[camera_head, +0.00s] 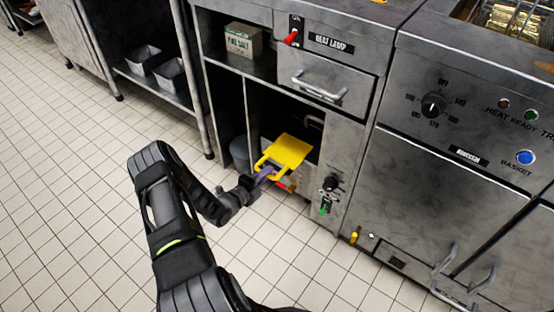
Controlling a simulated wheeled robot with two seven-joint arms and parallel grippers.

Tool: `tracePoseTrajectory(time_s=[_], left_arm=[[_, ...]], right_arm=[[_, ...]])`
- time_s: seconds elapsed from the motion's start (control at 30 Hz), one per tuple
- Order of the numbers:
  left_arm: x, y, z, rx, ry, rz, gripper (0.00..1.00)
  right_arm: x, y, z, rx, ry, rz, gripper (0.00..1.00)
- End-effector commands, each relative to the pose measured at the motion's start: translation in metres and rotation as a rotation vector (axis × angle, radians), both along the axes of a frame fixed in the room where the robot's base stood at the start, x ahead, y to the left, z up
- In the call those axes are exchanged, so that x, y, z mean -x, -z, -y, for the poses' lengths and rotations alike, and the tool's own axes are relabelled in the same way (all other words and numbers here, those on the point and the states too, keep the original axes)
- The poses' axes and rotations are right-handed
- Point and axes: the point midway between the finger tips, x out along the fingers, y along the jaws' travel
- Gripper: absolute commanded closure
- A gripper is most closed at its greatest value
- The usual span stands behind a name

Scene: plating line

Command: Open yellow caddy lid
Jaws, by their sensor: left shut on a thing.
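The yellow caddy lid (289,150) is a flat yellow panel in the lower opening of the steel cabinet, below the drawer. A yellow loop handle runs along its near edge. My left gripper (266,175) comes in from the left and is shut on this handle at the lid's near left side. The lid looks raised and tilted, but its exact angle is hard to judge. The caddy's body is mostly hidden behind the lid and my gripper. A small red part shows just right of the gripper. My right gripper is not in view.
A grey bin (239,152) stands in the opening left of the lid. A drawer (325,82) with a bar handle is above. A black knob (331,183) and a green valve (325,208) sit to the right. The tiled floor (80,190) is clear at left.

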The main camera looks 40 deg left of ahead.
Motion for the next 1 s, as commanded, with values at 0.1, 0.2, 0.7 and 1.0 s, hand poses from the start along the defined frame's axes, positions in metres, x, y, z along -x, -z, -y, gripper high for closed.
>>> tracePoseTrajectory(time_s=[0.1,0.2,0.7,1.0], left_arm=[[0.0086,-0.0006,-0.0005,0.0,-0.002,0.001,1.0],[0.0087,-0.0001,-0.0006,0.0,-0.002,0.002,1.0],[0.0079,-0.0003,-0.0003,0.0,-0.002,0.002,0.64],[0.014,-0.0023,-0.0001,0.0,-0.001,0.001,0.64]], right_arm=[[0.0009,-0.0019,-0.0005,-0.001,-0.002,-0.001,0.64],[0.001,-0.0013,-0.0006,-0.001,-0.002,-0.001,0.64],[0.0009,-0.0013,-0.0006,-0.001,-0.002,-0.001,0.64],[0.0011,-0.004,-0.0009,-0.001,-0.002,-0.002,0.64]])
